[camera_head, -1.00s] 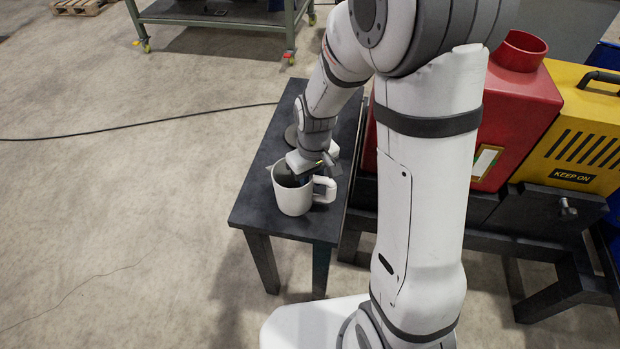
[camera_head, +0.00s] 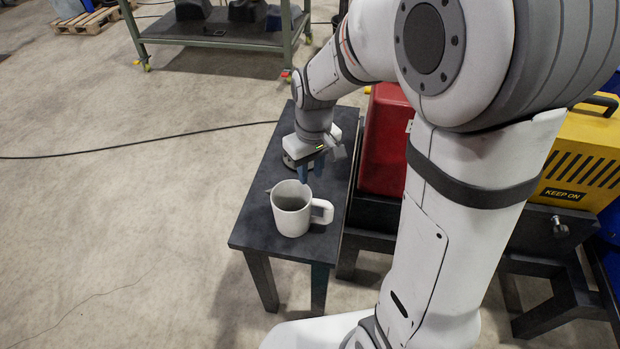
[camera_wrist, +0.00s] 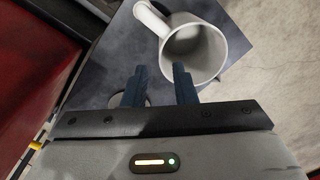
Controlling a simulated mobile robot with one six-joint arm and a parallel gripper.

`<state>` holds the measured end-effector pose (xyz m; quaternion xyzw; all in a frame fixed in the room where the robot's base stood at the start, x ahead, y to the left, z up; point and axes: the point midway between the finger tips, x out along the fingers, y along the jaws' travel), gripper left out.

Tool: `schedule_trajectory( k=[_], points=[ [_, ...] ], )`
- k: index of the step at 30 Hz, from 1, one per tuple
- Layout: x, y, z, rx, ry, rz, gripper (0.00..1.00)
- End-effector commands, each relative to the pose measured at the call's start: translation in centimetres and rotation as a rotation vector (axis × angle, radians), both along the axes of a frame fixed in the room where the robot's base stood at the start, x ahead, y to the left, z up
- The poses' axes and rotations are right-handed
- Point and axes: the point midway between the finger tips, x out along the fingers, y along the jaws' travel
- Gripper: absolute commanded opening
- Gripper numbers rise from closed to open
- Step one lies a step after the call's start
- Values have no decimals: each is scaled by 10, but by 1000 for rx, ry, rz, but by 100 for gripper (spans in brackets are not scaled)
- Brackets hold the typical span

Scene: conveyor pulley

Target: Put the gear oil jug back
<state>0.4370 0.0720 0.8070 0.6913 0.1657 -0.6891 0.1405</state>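The gear oil jug (camera_head: 291,216) is a white open-topped jug with a handle. It stands upright on the small dark table (camera_head: 262,232), near its front end, with the handle to the right. In the wrist view the jug (camera_wrist: 196,50) lies just beyond the fingertips, handle to the upper left. My gripper (camera_head: 311,174) is behind the jug, above the table, fingers pointing down. In the wrist view its two blue fingers (camera_wrist: 159,82) are apart with nothing between them. The jug is clear of the fingers.
A red machine housing (camera_head: 383,150) and a yellow cover (camera_head: 577,160) stand to the right. A green-framed cart (camera_head: 215,40) is at the back. Open floor lies left of the table.

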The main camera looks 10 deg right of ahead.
Motion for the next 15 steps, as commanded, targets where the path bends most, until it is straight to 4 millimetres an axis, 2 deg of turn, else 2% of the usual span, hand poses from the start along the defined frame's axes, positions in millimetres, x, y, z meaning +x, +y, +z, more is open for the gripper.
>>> schedule_trajectory(
  k=[5,9,15],
  points=[
    [-14,-13,20,0,-22,-53,25],
    [-49,-36,43,-2,-65,-169,25],
    [-102,-64,61,-3,-122,-344,25]
  ],
)
